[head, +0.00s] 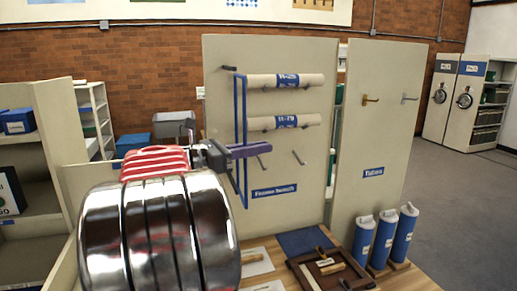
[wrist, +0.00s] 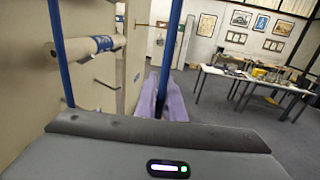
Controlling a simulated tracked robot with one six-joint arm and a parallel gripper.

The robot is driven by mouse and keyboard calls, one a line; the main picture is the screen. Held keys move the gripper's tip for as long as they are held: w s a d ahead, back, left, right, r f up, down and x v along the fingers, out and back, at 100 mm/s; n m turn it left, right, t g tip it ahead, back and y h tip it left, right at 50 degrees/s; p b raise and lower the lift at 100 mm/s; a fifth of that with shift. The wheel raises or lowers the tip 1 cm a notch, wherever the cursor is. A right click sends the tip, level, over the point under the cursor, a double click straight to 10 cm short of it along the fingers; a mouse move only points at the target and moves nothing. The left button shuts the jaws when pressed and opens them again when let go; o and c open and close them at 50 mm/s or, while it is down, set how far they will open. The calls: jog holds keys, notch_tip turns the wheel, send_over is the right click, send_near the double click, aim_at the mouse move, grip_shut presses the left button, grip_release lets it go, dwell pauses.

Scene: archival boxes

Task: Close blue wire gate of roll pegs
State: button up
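The blue wire gate (head: 237,110) is a tall, thin blue frame at the left side of the roll-peg panel (head: 290,222). It stands swung out from the panel, seen nearly edge-on in the head view. Two white rolls with blue labels, an upper one (head: 300,81) and a lower one (head: 262,124), lie on pegs behind it. My gripper (head: 250,150) has purple fingers at the gate's mid-height. In the wrist view, the fingers (wrist: 161,97) lie close on either side of one blue upright (wrist: 171,50) and appear shut on it. Another blue upright (wrist: 60,50) stands at left.
Bare pegs stick out below the rolls. A second panel (head: 375,140) with hooks stands right. Blue tubes (head: 384,238) and a brown wooden frame (head: 325,272) sit on the table below. Shelves (head: 35,200) stand left. The floor at right is open.

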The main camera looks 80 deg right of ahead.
grip_shut()
dwell(0.9)
